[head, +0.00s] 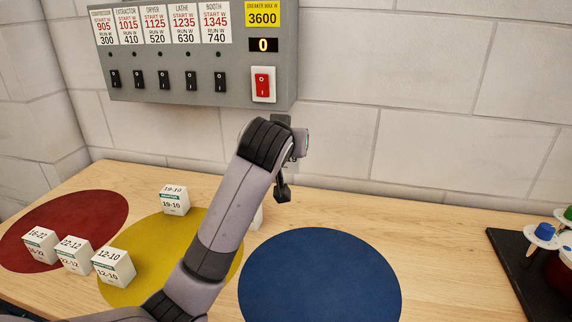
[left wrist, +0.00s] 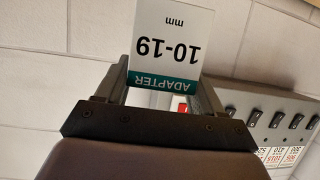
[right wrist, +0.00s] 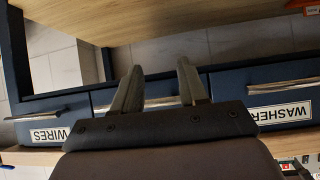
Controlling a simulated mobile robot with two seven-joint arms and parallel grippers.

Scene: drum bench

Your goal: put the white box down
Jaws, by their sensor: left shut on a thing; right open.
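A white box (left wrist: 172,40) with a teal ADAPTER band and the marking 10-19 mm shows upside down in the left wrist view. Other white boxes marked 19-10 (head: 174,201), 12-10 (head: 113,267), 22-12 (head: 74,256) and 16-22 (head: 41,246) stand on the bench. My right gripper (right wrist: 162,78) is open and empty, facing drawers.
The bench carries a red disc (head: 90,212), a yellow disc (head: 150,236) partly behind my arm, and a clear blue disc (head: 320,280). A dark tray (head: 512,262) stands at the right. A grey switch panel (head: 190,55) hangs on the wall. Bare wood lies right of the blue disc.

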